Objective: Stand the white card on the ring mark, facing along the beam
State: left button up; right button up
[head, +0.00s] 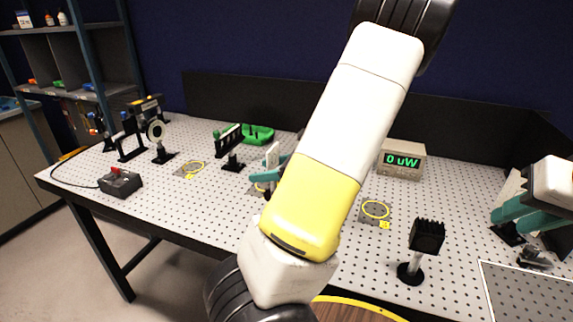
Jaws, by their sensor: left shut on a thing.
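The white card (272,154) is a small pale plate near the middle of the bench, in my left gripper (266,172). The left gripper's teal fingers are shut on it, and my arm hides the card's right side. A yellow ring mark (259,187) shows partly just below the card. I cannot tell whether the card's base touches the bench. My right gripper (506,212) is at the far right, beside a pale upright plate (507,188) on a black base. I cannot tell whether its fingers are apart.
Black-mounted optics stand to the left, including a round one (156,132). A green tray (257,134) is behind. A black finned block (427,237) stands front right.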

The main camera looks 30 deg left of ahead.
pick_arm(q)
jog(key=shift+w+a+f, duration=0.75)
jog(key=shift+w+a, duration=0.75)
jog(key=shift+w, duration=0.1)
jog(key=shift+w+a+f, duration=0.8)
jog(key=shift+w+a, duration=0.7)
jog(key=shift+w, duration=0.15)
jog(key=shift+w+a+f, duration=0.75)
jog(key=shift+w+a, duration=0.75)
jog(key=shift+w, duration=0.1)
jog(key=shift+f, duration=0.1)
jog(key=o, duration=1.7)
